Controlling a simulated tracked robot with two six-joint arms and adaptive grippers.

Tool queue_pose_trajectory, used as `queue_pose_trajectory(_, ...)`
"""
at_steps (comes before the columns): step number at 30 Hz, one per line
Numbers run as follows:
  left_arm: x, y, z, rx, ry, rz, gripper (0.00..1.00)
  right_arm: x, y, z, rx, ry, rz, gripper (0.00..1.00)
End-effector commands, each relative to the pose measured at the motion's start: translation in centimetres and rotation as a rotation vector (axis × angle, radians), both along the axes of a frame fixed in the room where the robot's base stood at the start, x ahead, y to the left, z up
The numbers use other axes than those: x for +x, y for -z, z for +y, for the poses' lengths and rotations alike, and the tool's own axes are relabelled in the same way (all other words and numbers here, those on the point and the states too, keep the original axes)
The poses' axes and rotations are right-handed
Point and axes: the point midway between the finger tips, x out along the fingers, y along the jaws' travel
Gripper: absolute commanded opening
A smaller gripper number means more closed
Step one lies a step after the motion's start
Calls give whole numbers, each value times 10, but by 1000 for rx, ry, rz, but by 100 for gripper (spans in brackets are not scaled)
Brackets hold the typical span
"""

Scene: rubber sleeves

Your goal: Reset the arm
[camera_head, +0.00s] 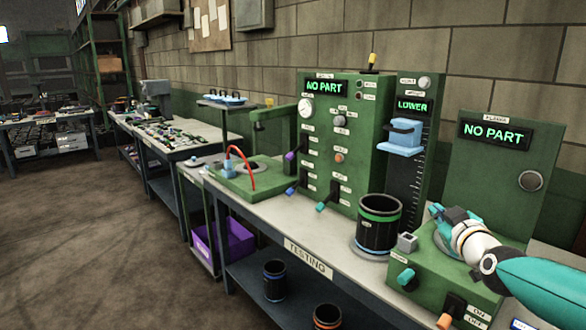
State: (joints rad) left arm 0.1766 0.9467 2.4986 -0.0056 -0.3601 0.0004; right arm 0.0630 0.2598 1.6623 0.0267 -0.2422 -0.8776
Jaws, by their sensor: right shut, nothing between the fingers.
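My right arm (545,285) comes in from the lower right, over the right-hand green machine. My right gripper (438,212) is at its end, small in view, pointing up and left with its fingers together. No object shows in it. It appears above the machine's low base, to the right of a black sleeve (378,232) with a green band, which stands upright on a pale round base. I cannot tell the exact gap between gripper and machine. My left gripper is not in view.
The testing bench (300,240) holds a tall green panel (340,170) reading "NO PART", a column (407,180) reading "LOWER", and a right-hand panel (487,175) reading "NO PART". Dark sleeves (275,282) stand on the lower shelf. Floor (90,250) is open at left.

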Motion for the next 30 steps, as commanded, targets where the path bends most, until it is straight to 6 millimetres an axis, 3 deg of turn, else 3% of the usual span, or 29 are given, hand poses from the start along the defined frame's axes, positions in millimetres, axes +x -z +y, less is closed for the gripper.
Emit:
queue_pose_trajectory(1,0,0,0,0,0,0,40,5,40,8,9,-15,69,0)
queue_pose_trajectory(7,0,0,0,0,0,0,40,-2,175,40,68,-61,305,0)
queue_pose_trajectory(14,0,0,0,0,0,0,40,-52,321,81,178,-94,591,0)
queue_pose_trajectory(18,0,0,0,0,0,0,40,-104,398,108,260,-98,773,0)
queue_pose_trajectory(20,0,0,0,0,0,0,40,-131,428,119,299,-94,853,0)
queue_pose_trajectory(24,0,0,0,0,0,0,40,-205,486,145,399,-67,1050,0)
queue_pose_trajectory(27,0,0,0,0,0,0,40,-263,515,163,477,-30,1192,0)
queue_pose_trajectory(30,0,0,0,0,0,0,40,-318,530,178,555,25,1316,0)
